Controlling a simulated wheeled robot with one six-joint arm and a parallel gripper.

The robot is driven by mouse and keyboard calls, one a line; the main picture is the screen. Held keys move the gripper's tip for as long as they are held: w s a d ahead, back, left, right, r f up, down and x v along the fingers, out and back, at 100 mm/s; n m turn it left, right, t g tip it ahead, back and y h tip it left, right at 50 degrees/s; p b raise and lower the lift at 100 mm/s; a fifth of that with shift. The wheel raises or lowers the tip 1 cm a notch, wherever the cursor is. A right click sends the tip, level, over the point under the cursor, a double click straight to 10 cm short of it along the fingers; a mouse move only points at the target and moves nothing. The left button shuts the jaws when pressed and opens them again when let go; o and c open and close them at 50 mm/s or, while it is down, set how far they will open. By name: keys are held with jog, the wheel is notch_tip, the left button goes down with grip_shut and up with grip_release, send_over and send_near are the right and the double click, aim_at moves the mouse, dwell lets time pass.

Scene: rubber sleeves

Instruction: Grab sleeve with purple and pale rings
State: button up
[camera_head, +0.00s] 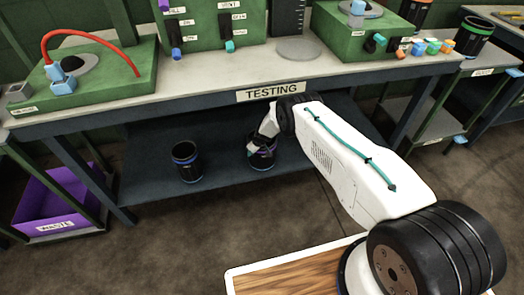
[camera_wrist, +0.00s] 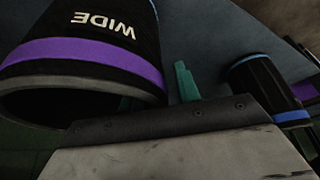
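A black sleeve (camera_head: 264,160) stands on the lower shelf under the TESTING bench. In the wrist view this sleeve (camera_wrist: 85,48) is large and close, with a purple ring, a pale grey rim and the word WIDE upside down. My gripper (camera_head: 262,138) is at its top rim. In the wrist view my gripper (camera_wrist: 154,88) has one teal finger outside the sleeve wall, with a gap between them. The other finger shows only as a dark shape at the sleeve's mouth, apparently inside. The gripper looks open around the wall.
A second black sleeve (camera_head: 187,163) with blue rings stands to the left on the same shelf; it also shows in the wrist view (camera_wrist: 262,85). The bench top (camera_head: 200,93) is above my gripper. A purple WASTE bin (camera_head: 60,212) is at left. The shelf between the sleeves is clear.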

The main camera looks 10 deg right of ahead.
jog(key=shift+f, duration=0.15)
grip_shut()
jog(key=shift+w, duration=0.15)
dwell(1.2)
